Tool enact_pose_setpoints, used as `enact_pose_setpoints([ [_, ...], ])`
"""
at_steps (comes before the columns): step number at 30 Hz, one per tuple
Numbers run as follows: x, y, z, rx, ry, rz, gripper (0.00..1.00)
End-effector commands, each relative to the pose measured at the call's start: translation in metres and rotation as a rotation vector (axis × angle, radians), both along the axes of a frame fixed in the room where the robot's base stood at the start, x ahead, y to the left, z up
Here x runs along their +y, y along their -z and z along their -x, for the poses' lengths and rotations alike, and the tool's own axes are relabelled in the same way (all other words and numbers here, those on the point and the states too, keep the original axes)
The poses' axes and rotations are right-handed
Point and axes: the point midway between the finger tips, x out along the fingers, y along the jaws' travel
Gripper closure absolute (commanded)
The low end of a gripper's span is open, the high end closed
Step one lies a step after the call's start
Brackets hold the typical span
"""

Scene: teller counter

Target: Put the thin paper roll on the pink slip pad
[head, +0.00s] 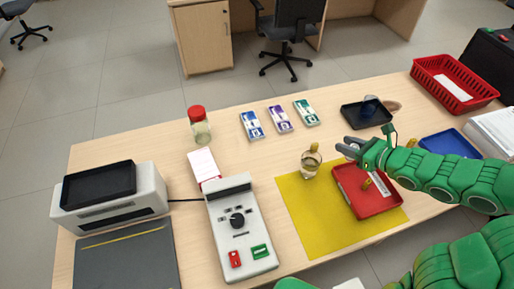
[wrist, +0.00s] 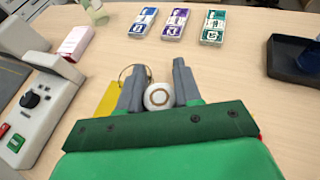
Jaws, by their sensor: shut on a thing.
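My gripper (head: 348,147) is shut on the thin paper roll, holding it above the desk near the far edge of the red tray. In the wrist view the white roll (wrist: 159,97) with its brown core sits between the two grey fingers of my gripper (wrist: 157,80). In the head view the roll is mostly hidden by the fingers. The pink slip pad (head: 203,168) lies on the desk to the left, just behind the grey card machine. It also shows at upper left in the wrist view (wrist: 75,43). Its visible top is bare.
Banknote bundles (head: 281,119) lie at the back. A black tray (head: 366,115) is behind my gripper.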

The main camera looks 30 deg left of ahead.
Motion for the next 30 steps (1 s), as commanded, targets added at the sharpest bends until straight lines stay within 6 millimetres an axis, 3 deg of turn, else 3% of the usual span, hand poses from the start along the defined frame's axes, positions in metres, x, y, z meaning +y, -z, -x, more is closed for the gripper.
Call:
enact_pose_setpoints([
  [8,0.021,-0.002,0.006,-0.003,-0.049,-0.001,0.95],
  [20,0.107,-0.01,0.044,-0.008,-0.259,-0.003,0.95],
  [30,0.177,-0.018,0.092,-0.009,-0.45,-0.009,0.95],
])
